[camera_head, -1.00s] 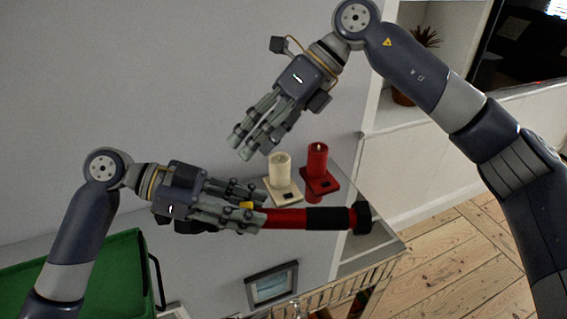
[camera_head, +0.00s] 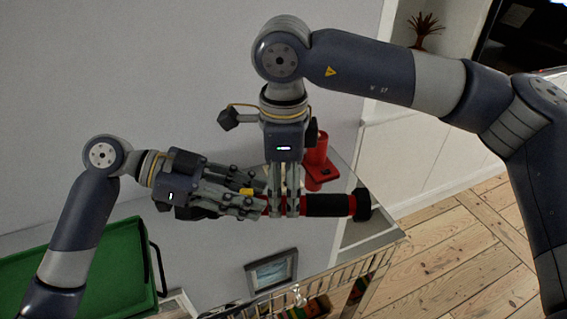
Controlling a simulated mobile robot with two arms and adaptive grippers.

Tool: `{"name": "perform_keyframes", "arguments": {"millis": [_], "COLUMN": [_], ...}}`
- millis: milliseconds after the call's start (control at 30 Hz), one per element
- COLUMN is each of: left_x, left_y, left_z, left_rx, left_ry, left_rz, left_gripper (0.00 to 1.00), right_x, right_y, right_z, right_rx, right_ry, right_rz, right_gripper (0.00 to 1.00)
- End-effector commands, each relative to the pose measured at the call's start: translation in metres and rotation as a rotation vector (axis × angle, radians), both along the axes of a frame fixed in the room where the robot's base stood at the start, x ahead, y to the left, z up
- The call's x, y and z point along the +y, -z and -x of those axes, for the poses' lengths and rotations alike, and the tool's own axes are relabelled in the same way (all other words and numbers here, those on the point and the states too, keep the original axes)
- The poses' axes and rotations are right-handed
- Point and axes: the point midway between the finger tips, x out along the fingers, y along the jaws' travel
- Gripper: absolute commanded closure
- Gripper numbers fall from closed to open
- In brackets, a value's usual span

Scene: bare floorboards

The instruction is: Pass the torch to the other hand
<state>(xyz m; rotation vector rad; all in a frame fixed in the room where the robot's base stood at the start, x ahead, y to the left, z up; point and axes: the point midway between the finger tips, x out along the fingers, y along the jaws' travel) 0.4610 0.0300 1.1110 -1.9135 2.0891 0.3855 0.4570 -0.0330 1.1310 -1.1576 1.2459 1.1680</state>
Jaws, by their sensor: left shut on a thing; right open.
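The torch (camera_head: 325,205) is red and black with a yellow part near the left gripper. It lies level across the view, its black end to the right. My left gripper (camera_head: 258,207) is shut on its left end. My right gripper (camera_head: 284,212) points down, its fingers at the torch's red middle, just right of the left gripper's fingertips. It is open; the view does not show whether its fingers touch the torch. The torch's left end is hidden by the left gripper.
A red candle on a red holder (camera_head: 322,170) stands on the glass-topped cabinet (camera_head: 362,235) behind the torch. A green tray (camera_head: 110,285) is at the lower left. A framed picture (camera_head: 271,271) is at the lower middle. Bare floorboards (camera_head: 450,250) are at the right.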

Motion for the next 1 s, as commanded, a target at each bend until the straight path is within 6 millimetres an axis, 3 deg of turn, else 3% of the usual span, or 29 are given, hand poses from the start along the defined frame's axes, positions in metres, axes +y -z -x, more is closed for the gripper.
{"name": "perform_keyframes", "arguments": {"millis": [100,300,667,900,967,1000], "left_x": [0.0,0.0,0.0,0.0,0.0,0.0], "left_y": [-0.001,-0.001,-0.001,-0.001,-0.001,-0.001], "left_z": [0.0,0.0,0.0,0.0,0.0,0.0], "left_rx": [-0.001,-0.001,-0.001,-0.001,-0.001,-0.001], "left_ry": [-0.001,0.0,-0.001,0.0,0.0,0.0], "left_rz": [0.002,0.002,0.002,0.002,0.002,0.002], "left_gripper": [0.99,0.99,0.99,0.99,0.99,0.58], "right_x": [0.0,0.0,0.0,0.0,0.0,0.0], "right_y": [0.02,0.038,0.043,0.042,0.042,0.042], "right_z": [0.001,0.001,0.001,0.0,0.0,0.0], "right_rx": [0.002,0.001,0.0,0.0,0.0,-0.001], "right_ry": [-0.001,0.0,0.0,0.0,-0.001,-0.001], "right_rz": [0.001,0.0,-0.001,-0.001,-0.001,-0.002], "right_gripper": [0.44,0.44,0.44,0.98,0.99,0.99]}}
